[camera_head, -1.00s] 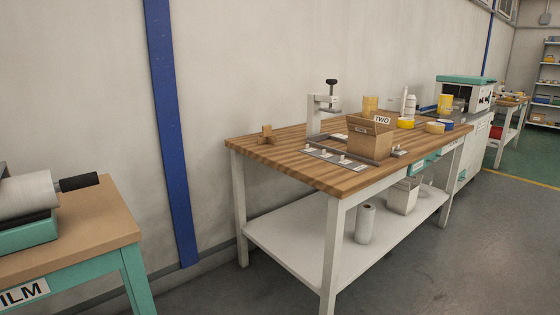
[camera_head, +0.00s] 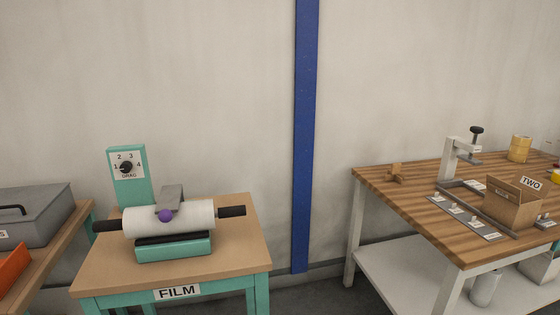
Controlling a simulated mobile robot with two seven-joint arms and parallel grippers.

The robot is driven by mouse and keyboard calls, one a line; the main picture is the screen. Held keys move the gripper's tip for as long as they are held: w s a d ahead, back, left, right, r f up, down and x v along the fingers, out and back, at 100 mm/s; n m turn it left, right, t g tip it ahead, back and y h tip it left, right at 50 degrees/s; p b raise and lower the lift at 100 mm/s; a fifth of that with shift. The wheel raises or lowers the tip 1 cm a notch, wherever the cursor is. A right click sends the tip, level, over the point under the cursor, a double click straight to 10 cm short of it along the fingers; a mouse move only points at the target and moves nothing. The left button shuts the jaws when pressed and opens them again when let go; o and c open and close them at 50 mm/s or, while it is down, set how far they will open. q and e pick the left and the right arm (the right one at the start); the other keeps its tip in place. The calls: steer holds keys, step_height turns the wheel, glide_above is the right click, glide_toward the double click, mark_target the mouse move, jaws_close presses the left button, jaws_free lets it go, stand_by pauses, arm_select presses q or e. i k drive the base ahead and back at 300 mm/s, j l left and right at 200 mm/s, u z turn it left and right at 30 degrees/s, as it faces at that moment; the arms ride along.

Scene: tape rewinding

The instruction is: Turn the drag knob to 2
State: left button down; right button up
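The drag knob (camera_head: 126,168) is a small black round knob on a white dial plate marked 1, 2, 3 and 4, with the word DRAG below it. The plate is on a teal upright panel (camera_head: 129,190) at the back left of the film table (camera_head: 215,270). Its pointer is too small to read with certainty. In front of the panel is a white film roll (camera_head: 190,220) with black handles, on a teal base, with a purple ball at its front. Neither gripper shows in the view.
A grey lidded box (camera_head: 35,215) and an orange bin (camera_head: 12,268) are on a table at the left. A wooden workbench (camera_head: 400,190) with a cardboard box (camera_head: 510,205) marked TWO stands at the right. A blue wall post (camera_head: 305,130) and a floor gap separate the two tables.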

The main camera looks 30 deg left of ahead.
mark_target(126, 167)
steer(key=u, duration=1.8)
steer(key=i+j, duration=0.1)
steer(key=j, duration=0.25)
steer(key=i+j, duration=0.15)
steer(key=j, duration=0.15)
steer(key=i+j, duration=0.1)
steer(key=j, duration=0.25)
steer(key=i+j, duration=0.15)
steer(key=j, duration=0.15)
